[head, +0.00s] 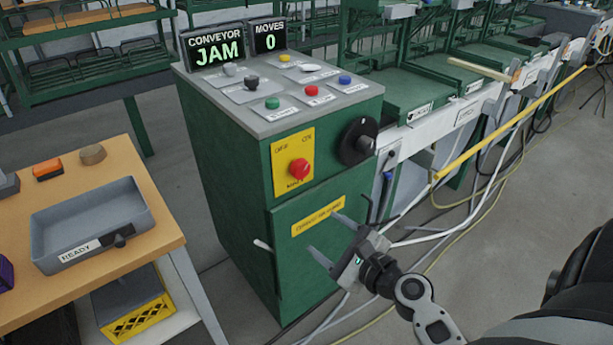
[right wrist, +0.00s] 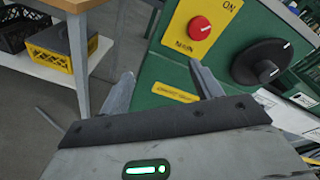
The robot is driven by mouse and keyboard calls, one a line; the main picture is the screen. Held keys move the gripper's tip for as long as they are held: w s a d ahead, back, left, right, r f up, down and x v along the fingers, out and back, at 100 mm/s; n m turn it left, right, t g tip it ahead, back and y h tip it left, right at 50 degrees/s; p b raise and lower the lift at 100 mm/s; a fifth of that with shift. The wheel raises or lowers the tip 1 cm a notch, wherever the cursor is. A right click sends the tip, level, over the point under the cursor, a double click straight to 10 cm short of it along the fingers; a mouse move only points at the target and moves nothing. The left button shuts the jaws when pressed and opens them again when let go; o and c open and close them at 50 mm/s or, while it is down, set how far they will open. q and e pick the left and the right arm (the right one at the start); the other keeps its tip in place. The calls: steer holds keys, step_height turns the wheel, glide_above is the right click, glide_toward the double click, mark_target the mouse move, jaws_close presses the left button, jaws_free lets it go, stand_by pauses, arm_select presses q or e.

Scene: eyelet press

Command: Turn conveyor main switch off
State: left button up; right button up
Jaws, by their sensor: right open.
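The main switch is a red knob (head: 299,169) on a yellow plate (head: 281,187) marked OFF, ON and MAIN, on the front of a green control cabinet (head: 228,172). The knob also shows in the right wrist view (right wrist: 200,28). Its pointing direction is too small to tell surely. A display (head: 217,50) on the cabinet reads CONVEYOR JAM. My right gripper (head: 323,231) is open and empty, in front of the cabinet's lower door, below and right of the knob and apart from it. My left gripper is not in view.
A large black rotary knob (head: 357,142) sits right of the plate. Several coloured buttons and levers are on the cabinet top. A wooden table (head: 107,153) with a grey READY tray (head: 125,215) stands left. Green conveyor machinery (head: 413,91) and cables are at right.

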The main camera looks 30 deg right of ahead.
steer(key=d+r+m+t+h, duration=0.2)
steer(key=d+r+m, duration=0.1)
steer(key=d+m, duration=0.3)
steer(key=m+p, duration=0.1)
glide_toward(303, 172)
steer(key=w, duration=0.9)
steer(key=shift+r, duration=0.1)
steer(key=c, duration=1)
